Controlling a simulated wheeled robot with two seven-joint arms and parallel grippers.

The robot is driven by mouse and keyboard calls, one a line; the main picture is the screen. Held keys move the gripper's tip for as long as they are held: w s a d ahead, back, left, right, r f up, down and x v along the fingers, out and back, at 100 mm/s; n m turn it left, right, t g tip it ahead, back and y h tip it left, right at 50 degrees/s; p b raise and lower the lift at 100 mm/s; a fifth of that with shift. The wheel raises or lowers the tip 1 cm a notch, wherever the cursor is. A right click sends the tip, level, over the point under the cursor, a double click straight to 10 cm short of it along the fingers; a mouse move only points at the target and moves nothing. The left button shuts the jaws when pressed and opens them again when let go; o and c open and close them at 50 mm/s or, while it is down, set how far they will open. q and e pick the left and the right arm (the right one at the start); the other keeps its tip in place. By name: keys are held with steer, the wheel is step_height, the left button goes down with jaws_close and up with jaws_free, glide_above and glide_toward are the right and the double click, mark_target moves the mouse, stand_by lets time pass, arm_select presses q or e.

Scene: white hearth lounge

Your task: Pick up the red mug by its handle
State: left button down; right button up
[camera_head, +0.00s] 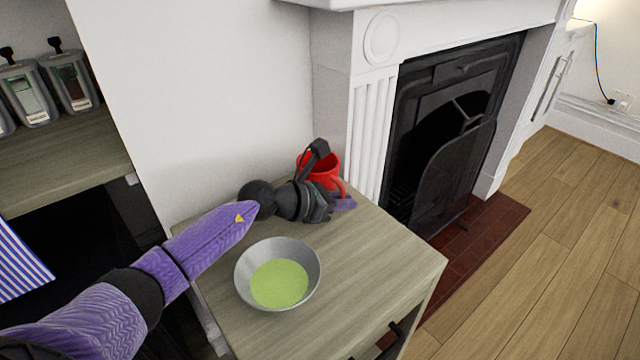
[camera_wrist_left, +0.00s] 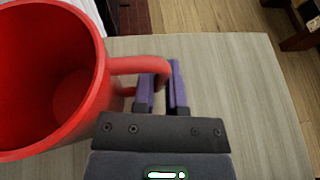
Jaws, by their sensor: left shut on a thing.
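The red mug (camera_head: 327,172) stands upright at the back of the small wooden table (camera_head: 380,262), near the white wall. Its handle (camera_wrist_left: 140,65) points toward my left gripper in the left wrist view. The mug's open, empty inside (camera_wrist_left: 45,70) also shows there. My left gripper (camera_wrist_left: 164,88) has its purple fingers one on each side of the handle and is shut on it. In the head view the left gripper (camera_head: 343,203) partly hides the mug. I cannot tell whether the mug's base touches the table. My right gripper is not in view.
A grey metal bowl (camera_head: 308,285) with a green inside sits on the table, close to my left forearm. The fireplace (camera_head: 440,130) and its white surround stand right behind the table. Jars (camera_head: 68,84) stand on a shelf at the left. The table's front right is clear.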

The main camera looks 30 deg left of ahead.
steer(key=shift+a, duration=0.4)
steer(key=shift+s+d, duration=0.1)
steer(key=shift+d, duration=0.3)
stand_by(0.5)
